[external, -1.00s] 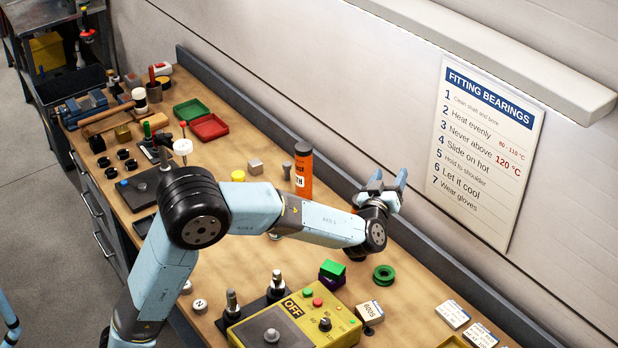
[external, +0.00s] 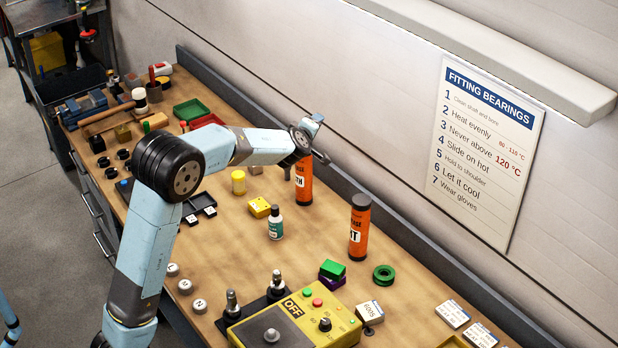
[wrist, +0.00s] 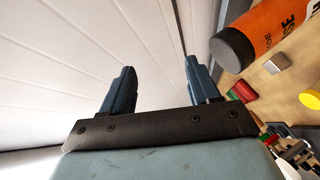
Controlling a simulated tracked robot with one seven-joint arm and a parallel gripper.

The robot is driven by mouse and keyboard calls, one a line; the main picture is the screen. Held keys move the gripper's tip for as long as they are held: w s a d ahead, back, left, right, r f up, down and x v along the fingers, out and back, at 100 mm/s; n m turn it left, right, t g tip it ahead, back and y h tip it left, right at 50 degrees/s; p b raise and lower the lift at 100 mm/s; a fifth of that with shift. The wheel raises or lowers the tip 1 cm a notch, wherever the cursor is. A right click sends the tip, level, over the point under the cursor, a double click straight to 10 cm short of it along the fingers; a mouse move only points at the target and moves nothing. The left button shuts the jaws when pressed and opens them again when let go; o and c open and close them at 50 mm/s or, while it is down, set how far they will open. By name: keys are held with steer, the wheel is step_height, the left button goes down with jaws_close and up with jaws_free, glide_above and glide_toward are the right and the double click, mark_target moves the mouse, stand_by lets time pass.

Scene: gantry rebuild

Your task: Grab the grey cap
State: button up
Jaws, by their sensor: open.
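My gripper (external: 317,138) is open, at the top end of an orange tube (external: 304,182) near the back of the bench. Its two blue fingers (wrist: 156,88) have only the white wall between them in the wrist view. The orange tube (wrist: 262,32) lies to the right of the fingers there, with its dark grey cap (wrist: 231,50) facing me, apart from the fingers. In the external view my gripper hides that cap. A second orange tube (external: 357,240) stands nearer, with a dark grey cap (external: 361,202). I cannot tell which cap is meant.
A small white bottle (external: 276,224), a yellow block (external: 259,207) and a yellow cylinder (external: 238,182) stand left of the tubes. A yellow control box (external: 300,318) is in front. A green ring (external: 384,274) lies at the right. The wall is close behind the bench.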

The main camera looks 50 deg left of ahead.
steer(key=s+a+f+n+g, duration=0.25)
steer(key=a+f, duration=0.25)
steer(key=a, duration=0.6)
steer(key=n+t+h, duration=0.3)
steer(key=n+h, duration=0.5)
steer(key=h, duration=0.6)
glide_above(287, 171)
steer(key=s+a, duration=0.2)
step_height(287, 171, down, 10)
steer(key=shift+w+a+f, duration=0.1)
steer(key=shift+f, duration=1.5)
steer(key=shift+w+a+f, duration=0.1)
steer(key=shift+f, duration=1.5)
steer(key=shift+f+x, duration=0.15)
steer(key=shift+x, duration=1.2)
steer(key=shift+f+x, duration=0.15)
steer(key=shift+x, duration=1.15)
steer(key=shift+s, duration=0.1)
steer(key=shift+c, duration=0.4)
steer(key=c, duration=1)
